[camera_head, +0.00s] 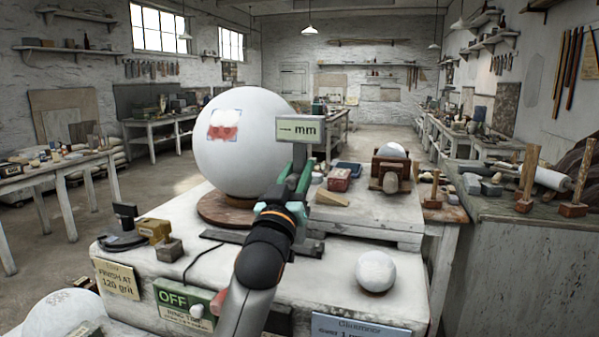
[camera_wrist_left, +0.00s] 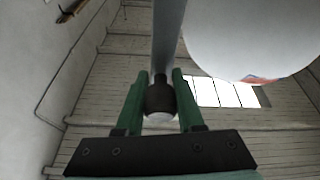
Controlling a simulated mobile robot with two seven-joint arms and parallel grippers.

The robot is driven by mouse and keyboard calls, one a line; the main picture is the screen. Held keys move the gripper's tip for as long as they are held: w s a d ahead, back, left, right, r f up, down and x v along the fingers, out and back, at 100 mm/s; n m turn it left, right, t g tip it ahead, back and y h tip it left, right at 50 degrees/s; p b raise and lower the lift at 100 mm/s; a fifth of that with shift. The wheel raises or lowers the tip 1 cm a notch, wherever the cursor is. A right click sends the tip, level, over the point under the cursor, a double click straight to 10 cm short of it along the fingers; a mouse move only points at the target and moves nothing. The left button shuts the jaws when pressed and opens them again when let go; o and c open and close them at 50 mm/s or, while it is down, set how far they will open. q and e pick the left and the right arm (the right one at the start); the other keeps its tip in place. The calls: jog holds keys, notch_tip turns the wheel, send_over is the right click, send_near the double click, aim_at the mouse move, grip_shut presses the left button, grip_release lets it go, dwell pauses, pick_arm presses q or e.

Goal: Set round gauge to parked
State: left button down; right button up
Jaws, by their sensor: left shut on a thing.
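The gauge's display (camera_head: 298,131) reads a dash and "mm" and stands just right of the large white sphere (camera_head: 245,145). My left gripper (camera_head: 299,172) is upright just below the display, its green fingers shut on a dark knob. In the left wrist view the fingers (camera_wrist_left: 160,100) close on both sides of this dark knob (camera_wrist_left: 160,93), which sits on a grey rod (camera_wrist_left: 168,40). The sphere is close by there too (camera_wrist_left: 255,40); I cannot tell whether anything touches it. My arm hides much of the gauge's stand. My right gripper is not in view.
The large sphere sits on a round wooden base (camera_head: 222,212). An OFF switch box (camera_head: 188,300) is at the bench front. A small white sphere (camera_head: 375,271) is at right. A wooden cradle (camera_head: 390,174) stands farther back. Small blocks (camera_head: 153,230) lie at left.

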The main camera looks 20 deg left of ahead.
pick_arm(q)
jog(key=shift+d, duration=0.25)
jog(key=c, duration=0.5)
grip_release()
jog(key=shift+c, duration=0.2)
jog(key=shift+f, duration=0.1)
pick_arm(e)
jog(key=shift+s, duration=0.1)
